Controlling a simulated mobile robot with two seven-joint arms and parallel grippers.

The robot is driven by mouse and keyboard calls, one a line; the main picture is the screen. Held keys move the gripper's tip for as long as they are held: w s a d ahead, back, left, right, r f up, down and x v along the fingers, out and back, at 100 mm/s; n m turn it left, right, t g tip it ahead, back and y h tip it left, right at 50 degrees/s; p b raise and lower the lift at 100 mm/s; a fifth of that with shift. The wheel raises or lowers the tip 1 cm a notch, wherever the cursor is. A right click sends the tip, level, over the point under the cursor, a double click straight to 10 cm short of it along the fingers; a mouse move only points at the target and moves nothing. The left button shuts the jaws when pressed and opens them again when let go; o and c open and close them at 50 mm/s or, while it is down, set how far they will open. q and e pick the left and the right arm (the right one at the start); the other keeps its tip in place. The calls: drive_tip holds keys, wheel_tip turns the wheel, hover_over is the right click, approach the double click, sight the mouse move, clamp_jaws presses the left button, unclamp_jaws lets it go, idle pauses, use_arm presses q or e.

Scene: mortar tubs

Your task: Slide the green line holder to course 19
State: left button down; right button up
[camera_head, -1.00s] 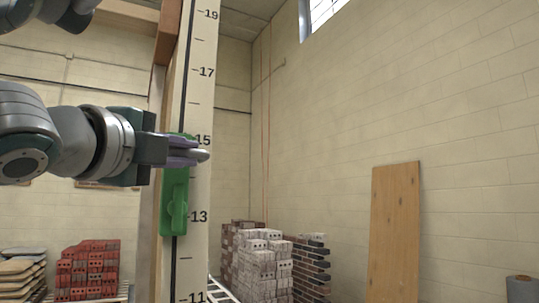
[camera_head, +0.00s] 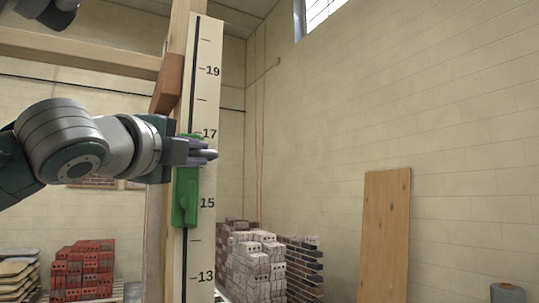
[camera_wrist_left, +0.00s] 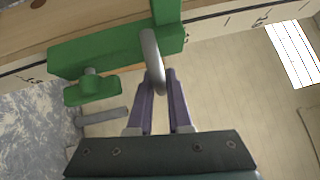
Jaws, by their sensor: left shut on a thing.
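The green line holder (camera_head: 186,195) sits on the pale marked pole (camera_head: 206,110), its top edge close to the 17 mark (camera_head: 208,134) and its lower end below the 15 mark (camera_head: 206,203). The 19 mark (camera_head: 212,71) is higher up, with bare pole between. My left gripper (camera_head: 207,154) is shut on the holder near its upper end. In the left wrist view, its purple fingers (camera_wrist_left: 159,82) are at the grey bar on the green holder (camera_wrist_left: 108,52); the exact contact is hard to see. My right gripper is out of view.
A wooden beam (camera_head: 90,50) meets the post behind the pole at upper left. Red bricks (camera_head: 84,268), grey brick stacks (camera_head: 255,262) and a leaning wooden board (camera_head: 385,235) stand well back.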

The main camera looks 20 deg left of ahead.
use_arm(q)
wheel_tip(320, 180, up, 15)
drive_tip(key=p, duration=1)
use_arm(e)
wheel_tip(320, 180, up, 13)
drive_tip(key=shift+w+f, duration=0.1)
use_arm(q)
drive_tip(key=c, duration=0.8)
unclamp_jaws()
drive_tip(key=shift+f, duration=0.15)
drive_tip(key=shift+c, duration=0.2)
drive_tip(key=shift+s, duration=0.1)
